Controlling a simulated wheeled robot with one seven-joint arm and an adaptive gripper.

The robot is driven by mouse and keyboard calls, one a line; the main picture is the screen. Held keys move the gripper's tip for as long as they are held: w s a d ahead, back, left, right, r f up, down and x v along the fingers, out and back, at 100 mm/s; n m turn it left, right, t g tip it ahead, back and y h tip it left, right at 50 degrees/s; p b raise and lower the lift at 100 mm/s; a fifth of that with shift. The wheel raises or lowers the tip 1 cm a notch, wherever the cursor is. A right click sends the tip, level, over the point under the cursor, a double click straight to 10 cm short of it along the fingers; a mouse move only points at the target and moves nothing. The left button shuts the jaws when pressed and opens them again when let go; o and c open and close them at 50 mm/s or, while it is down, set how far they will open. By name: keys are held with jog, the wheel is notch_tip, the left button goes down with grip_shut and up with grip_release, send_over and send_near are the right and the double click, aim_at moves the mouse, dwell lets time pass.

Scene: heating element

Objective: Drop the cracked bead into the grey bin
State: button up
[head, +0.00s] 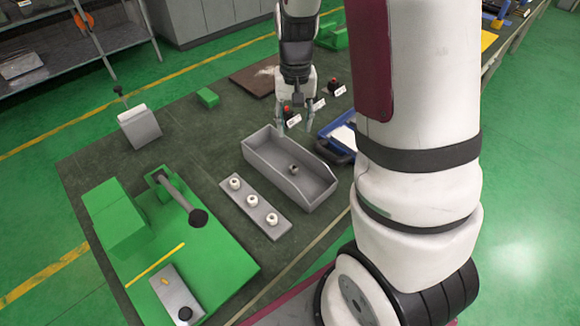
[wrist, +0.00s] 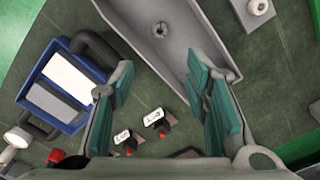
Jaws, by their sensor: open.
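The grey bin (head: 257,162) is a long open tray in the middle of the table. It fills the top middle of the wrist view (wrist: 190,45). A small grey round piece with a dark centre (head: 293,170) lies on its floor, clear of the walls, and shows in the wrist view (wrist: 160,29). It looks like a bead; I cannot make out a crack. Three white beads (head: 253,200) stand in a row on a grey plate (head: 264,208) in front of the bin. My gripper (head: 296,120) is open and empty, beyond the bin's far end.
Small red-topped parts with white tags (wrist: 157,119) stand under my gripper. A blue tray (head: 338,137) is right of the bin. A green fixture with a black-knobbed lever (head: 198,216) stands at front left. Free table lies left of the bin.

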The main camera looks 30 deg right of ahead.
jog(key=shift+r, duration=1.85)
jog(key=shift+r, duration=0.1)
jog(key=s+a+r+n+t, duration=0.2)
jog(key=s+a+r+n, duration=0.1)
jog(key=s+a+r, duration=0.3)
jog(key=s+a+r+n+t, duration=0.3)
jog(key=s+a+r, duration=0.3)
jog(key=s+r, duration=0.4)
jog(key=shift+s+a+r, duration=0.2)
jog(key=shift+s+a, duration=0.2)
jog(key=shift+s, duration=0.5)
jog(key=shift+a, duration=0.1)
jog(key=shift+a, duration=0.3)
